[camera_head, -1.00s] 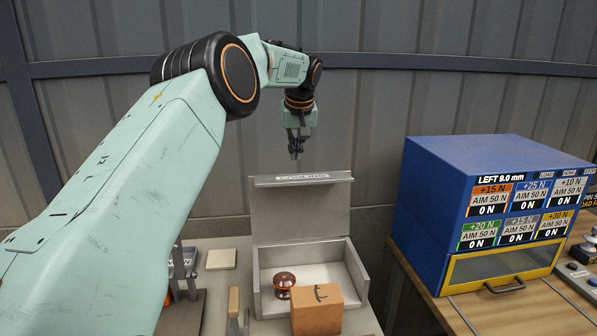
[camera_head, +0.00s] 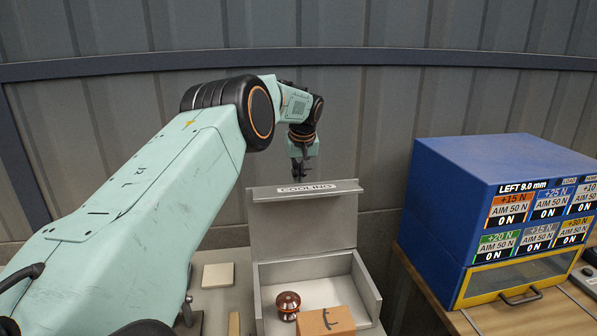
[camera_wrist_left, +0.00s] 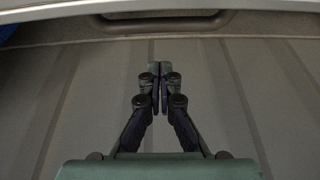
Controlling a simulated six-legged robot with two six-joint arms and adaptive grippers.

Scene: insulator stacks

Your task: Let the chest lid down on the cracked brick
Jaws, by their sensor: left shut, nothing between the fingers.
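The grey chest (camera_head: 374,296) stands open, its lid (camera_head: 308,222) raised upright at the back with a label reading COOLING along its top edge. The orange-brown brick (camera_head: 325,322) with a dark crack mark is at the chest's front side, its lower part cut off by the frame. A brown insulator (camera_head: 288,305) sits inside the chest, left of the brick. My left gripper (camera_head: 299,176) is shut and empty, just above or behind the lid's top edge; I cannot tell whether it touches. Its closed fingers (camera_wrist_left: 159,90) also show in the left wrist view. My right gripper is out of view.
A blue cabinet (camera_head: 450,200) with force readouts and a yellow-framed drawer (camera_head: 515,280) stands on a wooden bench at right. A pale square block (camera_head: 218,275) lies left of the chest. A ribbed metal wall (camera_head: 400,110) is close behind.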

